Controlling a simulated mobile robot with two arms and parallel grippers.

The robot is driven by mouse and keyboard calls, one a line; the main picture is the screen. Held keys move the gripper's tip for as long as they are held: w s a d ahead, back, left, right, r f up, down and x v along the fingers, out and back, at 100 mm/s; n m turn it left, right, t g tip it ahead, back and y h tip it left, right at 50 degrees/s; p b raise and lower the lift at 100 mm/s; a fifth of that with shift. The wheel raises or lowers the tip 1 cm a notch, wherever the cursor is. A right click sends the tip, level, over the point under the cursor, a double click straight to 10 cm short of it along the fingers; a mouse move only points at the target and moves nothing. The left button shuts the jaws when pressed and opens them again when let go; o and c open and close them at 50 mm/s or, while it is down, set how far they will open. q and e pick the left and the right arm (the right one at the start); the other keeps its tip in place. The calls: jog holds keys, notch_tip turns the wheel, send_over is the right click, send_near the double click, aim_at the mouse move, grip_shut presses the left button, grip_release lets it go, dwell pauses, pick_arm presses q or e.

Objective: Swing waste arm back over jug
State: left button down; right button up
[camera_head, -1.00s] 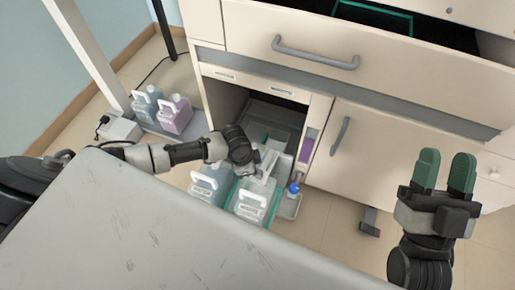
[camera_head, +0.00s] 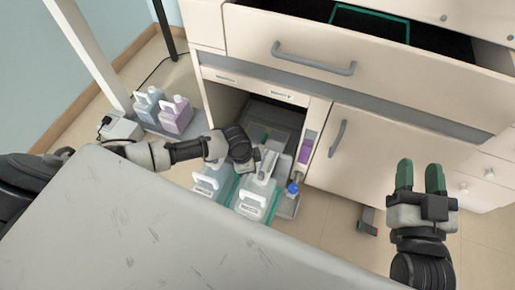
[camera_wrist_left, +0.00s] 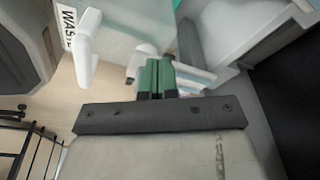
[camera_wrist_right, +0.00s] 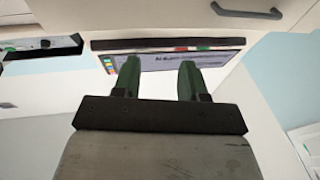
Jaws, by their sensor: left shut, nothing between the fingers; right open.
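Two whitish translucent jugs with white handles, a left jug (camera_head: 208,187) and a right jug (camera_head: 250,207), stand in front of the open lower bay. The right one sits in a teal-edged tray. A jug labelled "WASTE" (camera_wrist_left: 120,40) fills the upper left of the left wrist view. A pale piece, perhaps the waste arm (camera_wrist_left: 195,80), lies just right of my left fingertips; contact is unclear. My left gripper (camera_wrist_left: 158,78) is shut and empty near the jug tops; its fingertips are hard to see in the head view. My right gripper (camera_head: 420,177) is open and empty, well right of the jugs.
The cabinet has an open top drawer (camera_head: 370,25) and a closed door (camera_head: 385,160) right of the bay. A blue and a purple jug (camera_head: 176,114) stand on the left. The grey surface (camera_head: 130,215) fills the foreground. A blue-capped bottle (camera_head: 293,188) stands beside the right jug.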

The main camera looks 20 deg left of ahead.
pick_arm(q)
jog(key=shift+r+p, duration=0.35)
jog(key=shift+r, duration=0.1)
jog(key=shift+r+p, duration=0.35)
jog(key=shift+p, duration=0.05)
jog(key=shift+r+p, duration=0.35)
jog(key=shift+p, duration=0.05)
pick_arm(e)
jog(key=shift+s+d+f+g+h, duration=1.35)
jog(key=shift+s+f+g, duration=0.5)
jog(key=shift+f+g, duration=2.4)
pick_arm(q)
jog(key=shift+r+p, duration=1.85)
jog(key=shift+p, duration=0.25)
pick_arm(e)
jog(key=s+d+f+g+h, duration=0.2)
jog(key=s+d+f+g, duration=0.1)
jog(key=s+g, duration=0.4)
jog(key=shift+s+d+f+m, duration=0.2)
jog(key=shift+s+m, duration=0.2)
jog(key=shift+s, duration=0.8)
pick_arm(q)
jog(key=shift+d, duration=0.1)
